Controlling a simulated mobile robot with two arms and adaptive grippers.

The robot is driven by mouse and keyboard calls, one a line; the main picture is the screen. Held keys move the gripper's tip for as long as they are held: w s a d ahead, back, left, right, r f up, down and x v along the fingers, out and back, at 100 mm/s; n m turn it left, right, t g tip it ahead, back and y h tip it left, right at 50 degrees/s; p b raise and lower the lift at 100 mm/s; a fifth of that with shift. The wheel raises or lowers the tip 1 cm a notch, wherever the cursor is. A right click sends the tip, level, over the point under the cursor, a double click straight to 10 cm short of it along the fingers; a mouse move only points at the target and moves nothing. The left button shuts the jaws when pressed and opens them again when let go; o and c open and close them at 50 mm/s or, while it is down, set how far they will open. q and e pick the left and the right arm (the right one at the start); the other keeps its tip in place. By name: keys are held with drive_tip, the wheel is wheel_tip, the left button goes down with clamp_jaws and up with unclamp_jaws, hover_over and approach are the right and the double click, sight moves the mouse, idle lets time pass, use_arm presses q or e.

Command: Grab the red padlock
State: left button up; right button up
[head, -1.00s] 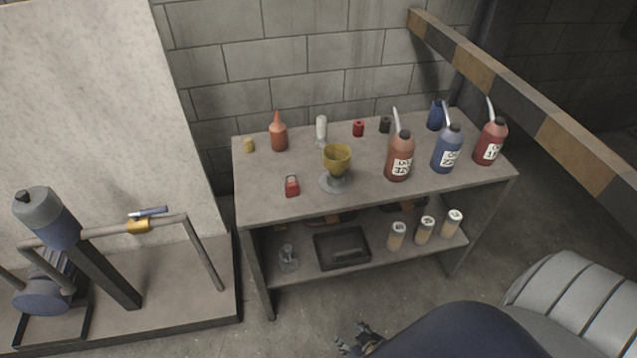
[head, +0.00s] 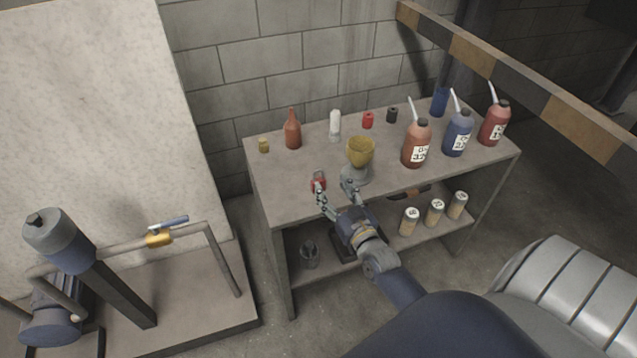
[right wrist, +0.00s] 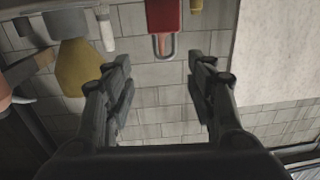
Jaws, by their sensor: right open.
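The red padlock (head: 318,180) is on the table top near its front edge, left of the yellow cup. My right gripper (head: 334,187) is open in front of it at the table's front edge, its left finger overlapping the padlock's lower part in the head view. In the right wrist view the padlock (right wrist: 163,17) shows upside down at the top, its shackle hanging downward. There it lies beyond the gap between the spread, empty fingertips (right wrist: 160,62). My left gripper is not in view.
The yellow cup (head: 361,151) on its grey base is close to my right finger. The lower shelf (head: 385,249) holds several cans. The table's left front is clear.

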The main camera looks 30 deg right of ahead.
sight(319, 172)
drive_tip(key=shift+w+d, duration=0.1)
drive_tip(key=shift+w, duration=2.8)
drive_tip(key=c, duration=1.2)
